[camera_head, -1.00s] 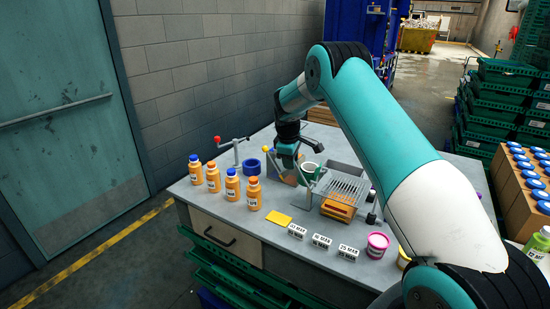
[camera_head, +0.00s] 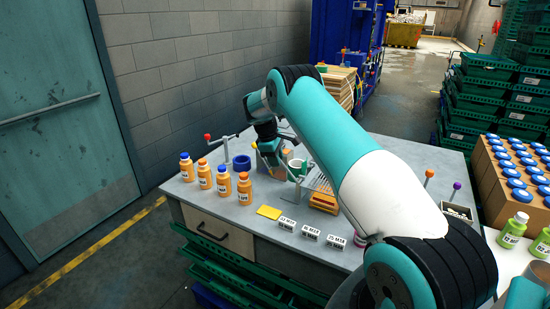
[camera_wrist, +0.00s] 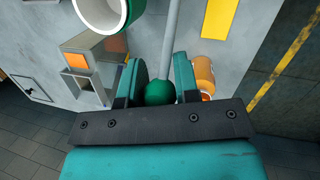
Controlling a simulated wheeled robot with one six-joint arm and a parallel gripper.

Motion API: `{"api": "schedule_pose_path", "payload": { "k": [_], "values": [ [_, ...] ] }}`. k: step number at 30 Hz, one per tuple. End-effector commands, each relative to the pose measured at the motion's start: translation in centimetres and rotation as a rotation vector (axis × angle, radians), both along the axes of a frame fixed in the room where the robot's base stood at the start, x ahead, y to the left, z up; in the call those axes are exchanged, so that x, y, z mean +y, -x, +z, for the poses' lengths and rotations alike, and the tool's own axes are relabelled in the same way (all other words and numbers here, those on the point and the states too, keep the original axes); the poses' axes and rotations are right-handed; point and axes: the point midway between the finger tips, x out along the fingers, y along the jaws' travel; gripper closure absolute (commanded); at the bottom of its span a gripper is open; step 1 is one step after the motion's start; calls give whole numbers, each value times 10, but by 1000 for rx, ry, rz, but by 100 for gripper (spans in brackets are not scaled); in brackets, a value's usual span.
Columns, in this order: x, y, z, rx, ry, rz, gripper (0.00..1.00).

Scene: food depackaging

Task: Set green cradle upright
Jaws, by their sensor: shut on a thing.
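The green cradle (camera_head: 296,167) is a short green ring with a white inside, at the middle of the grey bench; its open end also shows at the top of the wrist view (camera_wrist: 103,12). I cannot tell its exact tilt. A grey rod (camera_wrist: 172,40) ends in a green ball knob (camera_wrist: 160,92). My gripper (camera_wrist: 158,88) is shut on this knob, a teal finger on each side. In the head view my gripper (camera_head: 270,155) is low over the bench, left of the cradle; the knob is hidden there.
Several orange bottles (camera_head: 223,182) stand along the bench's left front. A blue ring (camera_head: 241,162) and a red-knobbed lever (camera_head: 208,137) are behind them. A wire rack (camera_head: 318,180) stands to the right.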

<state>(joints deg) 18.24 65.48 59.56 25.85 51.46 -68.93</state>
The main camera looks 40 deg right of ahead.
Motion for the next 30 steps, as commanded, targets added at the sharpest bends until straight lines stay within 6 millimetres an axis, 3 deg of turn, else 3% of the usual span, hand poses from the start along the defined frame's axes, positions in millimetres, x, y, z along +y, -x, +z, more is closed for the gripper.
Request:
{"api": "schedule_pose_path", "payload": {
  "k": [3, 4, 7, 20, 23, 30],
  "values": [
    [-3, 4, -5, 9, -1, -6, 100],
    [-3, 4, -5, 9, -1, -6, 69],
    [-2, 3, -5, 8, -1, -4, 46],
    [4, -2, 9, -1, 1, 3, 46],
    [10, -4, 26, -3, 1, 3, 46],
    [26, -9, 88, -3, 0, 1, 46]
  ]
}}
